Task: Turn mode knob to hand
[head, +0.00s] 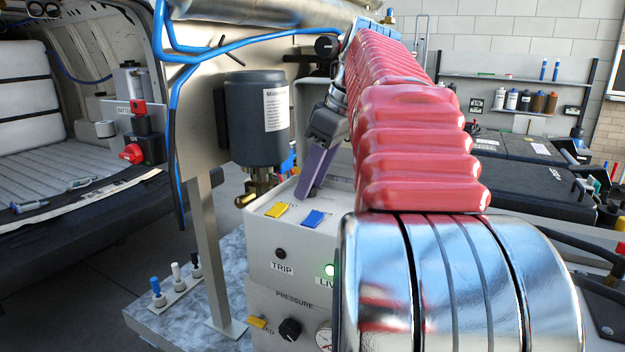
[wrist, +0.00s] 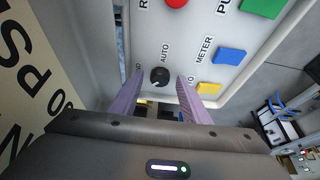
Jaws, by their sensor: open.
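The mode knob (wrist: 159,77) is a small round black knob on a light grey panel (wrist: 205,15) in the wrist view. The word AUTO stands just above it, and a partly hidden label ending in D is at its upper left. A small pale mark shows on its lower left; its exact pointing is hard to tell. My gripper (wrist: 154,79) is open, with one purple finger on each side of the knob and apparent gaps. In the head view my gripper (head: 314,172) reaches down over the white control box (head: 262,240); the mode knob is hidden there.
In the head view a dark motor (head: 250,120) stands left of my gripper, with a blue hose above.

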